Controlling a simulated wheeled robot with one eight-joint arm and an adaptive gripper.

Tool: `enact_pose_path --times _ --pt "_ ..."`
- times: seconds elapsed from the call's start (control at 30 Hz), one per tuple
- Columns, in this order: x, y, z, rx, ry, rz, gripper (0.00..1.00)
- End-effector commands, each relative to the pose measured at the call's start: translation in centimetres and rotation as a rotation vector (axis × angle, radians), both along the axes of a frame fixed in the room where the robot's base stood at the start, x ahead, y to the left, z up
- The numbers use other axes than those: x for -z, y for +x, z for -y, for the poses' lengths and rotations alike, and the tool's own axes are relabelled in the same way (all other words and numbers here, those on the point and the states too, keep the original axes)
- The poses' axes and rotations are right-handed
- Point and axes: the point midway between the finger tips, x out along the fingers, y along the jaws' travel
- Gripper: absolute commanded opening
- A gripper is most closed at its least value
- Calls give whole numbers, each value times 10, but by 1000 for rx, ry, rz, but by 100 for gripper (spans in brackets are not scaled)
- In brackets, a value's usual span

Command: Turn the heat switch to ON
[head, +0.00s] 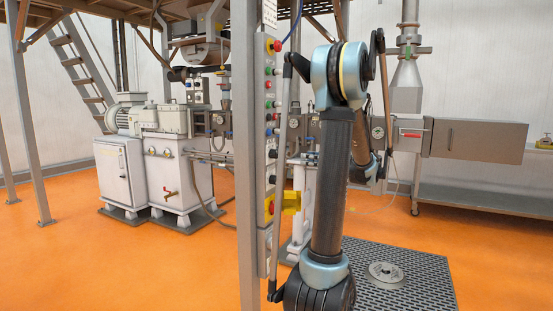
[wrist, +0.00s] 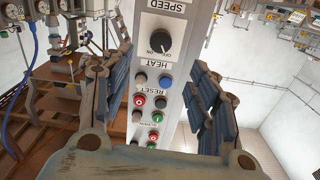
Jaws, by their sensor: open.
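In the wrist view the control panel (wrist: 190,60) appears upside down. A large black rotary knob (wrist: 155,38) sits between the printed words SPEED and HEAT, with small OFF and ON marks below it. Its pale pointer mark seems to lie toward OFF, but it is small. My gripper (wrist: 163,72) is open, with a finger on each side of the panel strip, apart and empty. The knob lies beyond the fingers, near the top middle of the picture. In the head view the panel (head: 271,120) is seen edge-on, and my arm hides the gripper.
White machinery (head: 180,180) stands at left, and a dark grated mat (head: 400,280) lies at right.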

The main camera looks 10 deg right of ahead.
Motion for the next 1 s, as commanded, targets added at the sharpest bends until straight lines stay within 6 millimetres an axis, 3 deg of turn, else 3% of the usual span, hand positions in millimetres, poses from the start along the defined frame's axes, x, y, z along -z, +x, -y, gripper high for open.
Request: enact_pose_path --times 0.7,1.0 --pt "0 67 -93 -3 0 -3 54" --pt "0 86 -118 -1 0 -3 54"
